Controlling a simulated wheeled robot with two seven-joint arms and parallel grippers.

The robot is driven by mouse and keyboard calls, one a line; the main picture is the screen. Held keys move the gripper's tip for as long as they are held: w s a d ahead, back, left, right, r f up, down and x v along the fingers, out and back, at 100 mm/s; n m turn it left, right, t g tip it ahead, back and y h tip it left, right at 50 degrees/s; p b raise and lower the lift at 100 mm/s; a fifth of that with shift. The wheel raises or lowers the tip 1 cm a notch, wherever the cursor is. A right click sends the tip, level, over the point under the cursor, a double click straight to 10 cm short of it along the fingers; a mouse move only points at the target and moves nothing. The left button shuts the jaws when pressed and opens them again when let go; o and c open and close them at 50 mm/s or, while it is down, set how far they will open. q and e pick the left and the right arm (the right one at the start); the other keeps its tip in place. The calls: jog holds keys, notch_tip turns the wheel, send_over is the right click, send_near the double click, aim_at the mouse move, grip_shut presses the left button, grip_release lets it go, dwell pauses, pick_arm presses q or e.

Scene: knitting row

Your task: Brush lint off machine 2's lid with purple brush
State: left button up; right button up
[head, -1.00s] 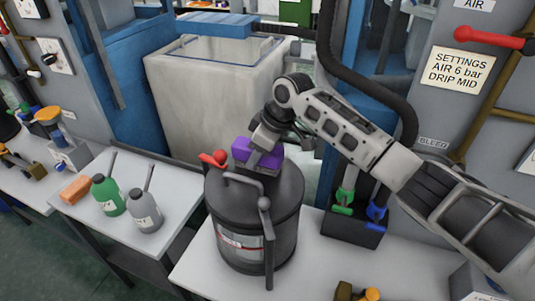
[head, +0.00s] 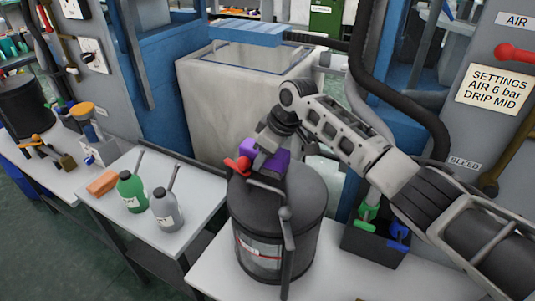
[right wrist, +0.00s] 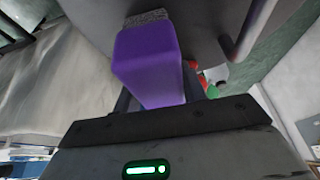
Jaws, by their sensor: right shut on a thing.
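The purple brush (head: 268,163) is held by my right gripper (head: 262,146), low over the lid of a dark grey drum (head: 268,215). In the right wrist view the brush is a purple block (right wrist: 148,62) between the fingers, with grey bristles (right wrist: 147,17) at its far end. I cannot tell whether the bristles touch the lid (head: 305,188). A red handle (head: 237,165) sits beside the brush at the lid's left. No machine number is readable, and no lint can be made out. My left gripper is not in view.
A green bottle (head: 131,192), a grey bottle (head: 166,210) and an orange block (head: 101,183) are on the left table. A black box (head: 375,242) with green and blue handles stands right of the drum.

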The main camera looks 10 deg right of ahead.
aim_at(287, 155)
jog(key=shift+s+d, duration=0.2)
jog(key=shift+d, duration=0.1)
jog(key=shift+s+d+f, duration=0.1)
jog(key=shift+s+d, duration=0.45)
jog(key=shift+d, duration=0.25)
jog(key=shift+s+d, duration=0.5)
jog(key=shift+d, duration=0.3)
jog(key=shift+s+d, duration=0.65)
jog(key=shift+d, duration=0.3)
jog(key=shift+s+d, duration=0.65)
jog(key=shift+d, duration=0.3)
jog(key=shift+s+d, duration=0.65)
jog(key=shift+d, duration=0.3)
jog(key=shift+r, duration=0.2)
notch_tip(287, 155, up, 6)
jog(key=shift+r, duration=0.1)
notch_tip(287, 155, up, 3)
jog(key=shift+f, duration=0.1)
